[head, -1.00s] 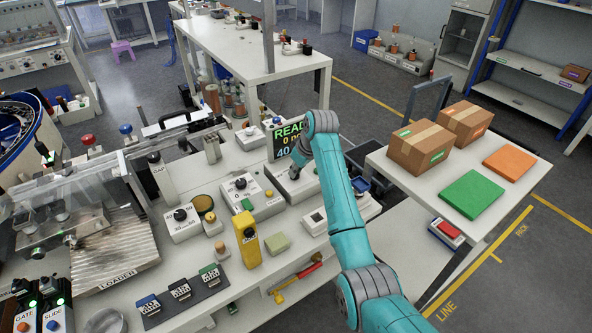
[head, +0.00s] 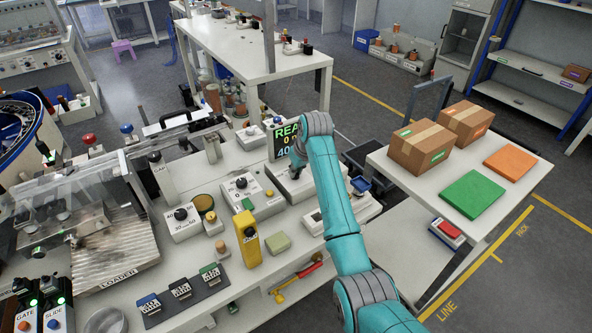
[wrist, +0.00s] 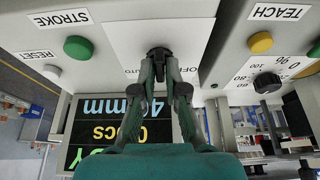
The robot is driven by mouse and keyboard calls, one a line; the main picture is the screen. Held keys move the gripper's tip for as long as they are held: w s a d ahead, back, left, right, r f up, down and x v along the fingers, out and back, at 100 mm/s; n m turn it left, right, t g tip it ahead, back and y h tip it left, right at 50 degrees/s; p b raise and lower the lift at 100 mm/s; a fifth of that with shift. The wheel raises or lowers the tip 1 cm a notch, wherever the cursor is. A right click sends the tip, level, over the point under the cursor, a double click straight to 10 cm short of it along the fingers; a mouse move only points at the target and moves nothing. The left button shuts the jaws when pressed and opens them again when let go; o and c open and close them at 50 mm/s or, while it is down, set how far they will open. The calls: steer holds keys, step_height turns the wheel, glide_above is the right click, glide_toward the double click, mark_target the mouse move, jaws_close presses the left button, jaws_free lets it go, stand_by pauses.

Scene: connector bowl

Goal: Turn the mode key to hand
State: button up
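The mode key (wrist: 159,52) is a small black knob on a white plate (wrist: 122,35) in the wrist view. Lettering reading OFF and what looks like AUTO shows beside it, partly covered by my fingers; a HAND mark is not visible. My gripper (wrist: 160,63) has its fingertips close together on either side of the knob and appears shut on it. In the head view my gripper (head: 295,174) is down at the grey control box (head: 285,190) in front of the display; the key is hidden there.
The black display (wrist: 108,125) stands close to my gripper. A green STROKE button (wrist: 78,48), a white RESET button (wrist: 51,72) and a yellow TEACH button (wrist: 260,42) flank the plate. A yellow upright device (head: 248,243) and dial boxes (head: 182,221) stand on the bench to the left.

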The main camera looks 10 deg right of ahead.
steer(key=o, duration=0.3)
steer(key=shift+r, duration=0.1)
steer(key=v, duration=1.1)
steer(key=shift+s+r, duration=0.2)
steer(key=shift+r, duration=0.1)
steer(key=shift+d, duration=0.1)
